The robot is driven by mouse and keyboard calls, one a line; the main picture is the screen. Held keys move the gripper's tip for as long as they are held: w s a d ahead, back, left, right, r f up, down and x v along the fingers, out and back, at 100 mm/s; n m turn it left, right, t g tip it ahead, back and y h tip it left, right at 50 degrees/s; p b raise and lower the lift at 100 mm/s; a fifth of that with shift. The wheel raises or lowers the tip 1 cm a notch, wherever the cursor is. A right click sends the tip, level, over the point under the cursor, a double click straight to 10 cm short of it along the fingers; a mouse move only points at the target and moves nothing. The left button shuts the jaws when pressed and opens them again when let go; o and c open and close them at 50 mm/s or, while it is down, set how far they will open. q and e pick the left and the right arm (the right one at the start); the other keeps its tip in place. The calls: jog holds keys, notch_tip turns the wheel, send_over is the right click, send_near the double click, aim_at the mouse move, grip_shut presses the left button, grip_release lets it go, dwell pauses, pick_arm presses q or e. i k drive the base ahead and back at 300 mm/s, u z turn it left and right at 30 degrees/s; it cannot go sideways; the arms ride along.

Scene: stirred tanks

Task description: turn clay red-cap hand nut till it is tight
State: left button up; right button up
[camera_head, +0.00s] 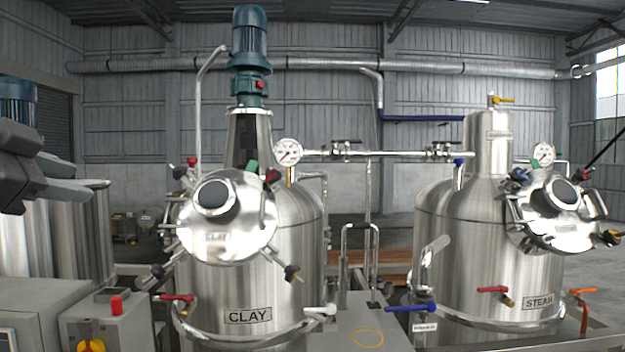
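The clay tank (290,240) stands left of centre, its round steel lid (228,245) tilted toward me. Hand nuts sit around the lid's rim. One with a red cap (191,161) shows at the upper left, and a dark red one (272,175) at the upper right. I cannot tell from here which is the clay red-cap hand nut, or how tight either is. My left gripper (76,181) is at the far left edge, well apart from the lid. Its two grey fingers look apart, with nothing seen between them. My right gripper is out of view.
A steam tank (480,260) with a similar lid stands at the right. A pipe with a gauge (288,151) runs between the tanks. A control box with a red button (116,304) stands at the lower left.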

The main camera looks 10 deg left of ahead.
aim_at(270, 178)
jog(key=z, duration=0.4)
jog(key=i, duration=1.1)
jog(key=u, duration=0.15)
